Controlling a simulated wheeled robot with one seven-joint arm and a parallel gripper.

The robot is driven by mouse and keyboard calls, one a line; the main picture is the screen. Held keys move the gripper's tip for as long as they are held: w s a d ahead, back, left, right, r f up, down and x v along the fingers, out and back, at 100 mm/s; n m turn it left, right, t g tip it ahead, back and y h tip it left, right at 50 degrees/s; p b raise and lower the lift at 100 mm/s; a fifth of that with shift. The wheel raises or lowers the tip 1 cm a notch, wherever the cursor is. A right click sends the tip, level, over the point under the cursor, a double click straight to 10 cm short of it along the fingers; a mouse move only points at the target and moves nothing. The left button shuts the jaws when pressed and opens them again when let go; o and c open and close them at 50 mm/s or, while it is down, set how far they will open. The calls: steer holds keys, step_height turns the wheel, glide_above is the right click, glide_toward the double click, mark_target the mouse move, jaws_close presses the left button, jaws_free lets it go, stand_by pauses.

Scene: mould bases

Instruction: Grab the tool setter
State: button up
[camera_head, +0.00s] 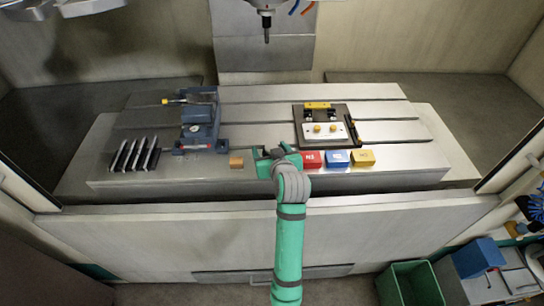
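My green and grey arm reaches in from the bottom centre, and my gripper (264,153) is over the front edge of the machine table (190,178). Its dark fingers are small here, and I cannot tell whether they are open or shut. A small orange-brown block (237,162) sits on the table just left of my gripper, apart from it. No thing is clearly recognisable as the tool setter; this block may be it, but I cannot tell. A red block (312,160) stands close on the right of my gripper. The arm hides part of the table's front.
A blue block (337,158) and a yellow block (362,157) stand right of the red one. A blue-grey vise (200,128) and a black slotted rack (134,155) are left. A dark fixture plate (300,127) lies behind the blocks. A spindle (266,25) hangs above.

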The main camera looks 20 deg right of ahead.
steer(key=shift+w+f, duration=0.1)
steer(key=shift+w, duration=0.15)
jaws_close()
